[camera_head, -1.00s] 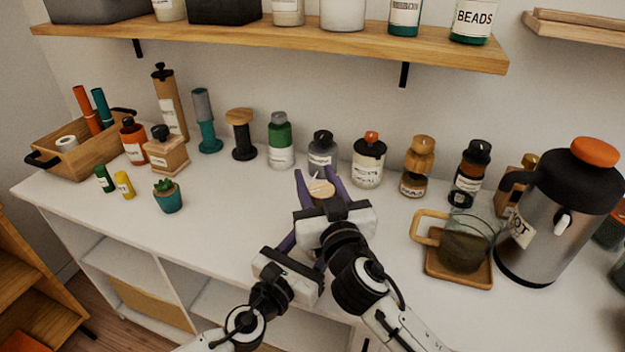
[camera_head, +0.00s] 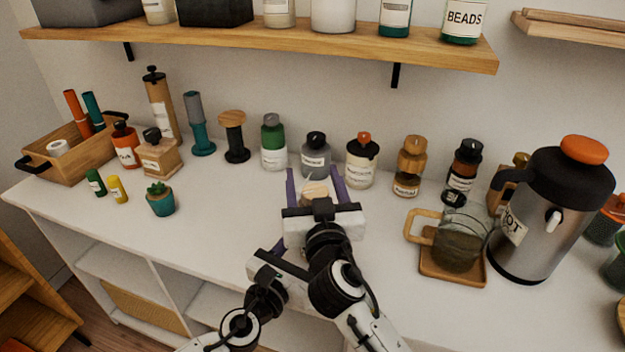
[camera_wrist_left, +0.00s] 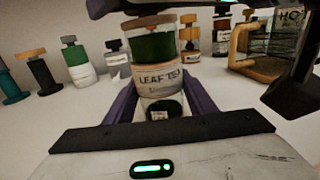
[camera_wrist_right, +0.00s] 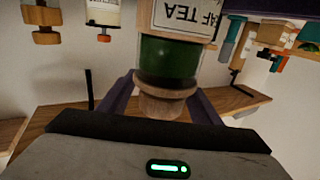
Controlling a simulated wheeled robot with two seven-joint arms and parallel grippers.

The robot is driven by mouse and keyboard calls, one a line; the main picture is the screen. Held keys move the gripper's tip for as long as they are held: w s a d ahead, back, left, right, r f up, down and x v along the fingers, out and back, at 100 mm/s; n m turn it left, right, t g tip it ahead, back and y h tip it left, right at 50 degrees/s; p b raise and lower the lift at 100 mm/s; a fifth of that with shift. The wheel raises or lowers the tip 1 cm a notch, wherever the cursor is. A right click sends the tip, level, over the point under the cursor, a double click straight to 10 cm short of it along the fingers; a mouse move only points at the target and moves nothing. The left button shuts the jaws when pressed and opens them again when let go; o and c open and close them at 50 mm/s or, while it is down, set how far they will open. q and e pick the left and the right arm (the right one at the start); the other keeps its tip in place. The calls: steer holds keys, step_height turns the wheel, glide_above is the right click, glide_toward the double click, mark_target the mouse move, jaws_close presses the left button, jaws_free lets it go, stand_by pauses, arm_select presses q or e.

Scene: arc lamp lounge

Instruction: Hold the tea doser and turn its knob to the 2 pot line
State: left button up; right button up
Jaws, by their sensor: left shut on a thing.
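The tea doser (camera_wrist_left: 158,75) has a "LEAF TEA" label, a green section and a round wooden knob (camera_wrist_left: 148,21) on top. In the left wrist view it stands between the purple fingers of my left gripper (camera_wrist_left: 160,102), which is shut on its lower body. My right gripper (camera_head: 316,184) is open, with its fingers on either side of the knob. In the right wrist view the knob (camera_wrist_right: 161,104) lies between those fingers, with gaps beside it. In the head view my right gripper and arm hide most of the doser. I cannot read any pot line.
Several bottles and jars, including a cream jar (camera_head: 360,165), stand along the wall behind. A glass jug (camera_head: 459,243) on a wooden coaster and a large steel "HOT" pot (camera_head: 548,225) are at right. A potted succulent (camera_head: 161,203) is at left. A shelf (camera_head: 250,37) hangs above.

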step_height(320, 180, up, 10)
glide_above(327, 192)
steer(key=w+a, duration=0.3)
steer(key=w, duration=0.1)
steer(key=shift+w+d, duration=0.15)
steer(key=shift+d, duration=0.05)
steer(key=shift+d+f, duration=0.1)
steer(key=s+f+n+y, duration=0.1)
steer(key=n+y, duration=0.1)
steer(key=s+d+f+n+g+y, duration=0.1)
steer(key=s+f+n+y, duration=0.1)
steer(key=y, duration=0.1)
steer(key=s+d+f+n+y, duration=0.1)
steer(key=n+y, duration=0.1)
steer(key=y, duration=0.1)
steer(key=shift+s+d+f+n+g, duration=0.2)
steer(key=shift+f+n+g, duration=0.1)
steer(key=shift+f, duration=0.1)
steer(key=s+d+f+n+g+y, duration=0.1)
steer(key=s+d+f+g+y, duration=0.1)
steer(key=s+d+f+g, duration=0.25)
steer(key=x, duration=1.2)
steer(key=shift+s+a+t, duration=0.15)
steer(key=shift+a+t, duration=0.2)
steer(key=shift+t, duration=0.1)
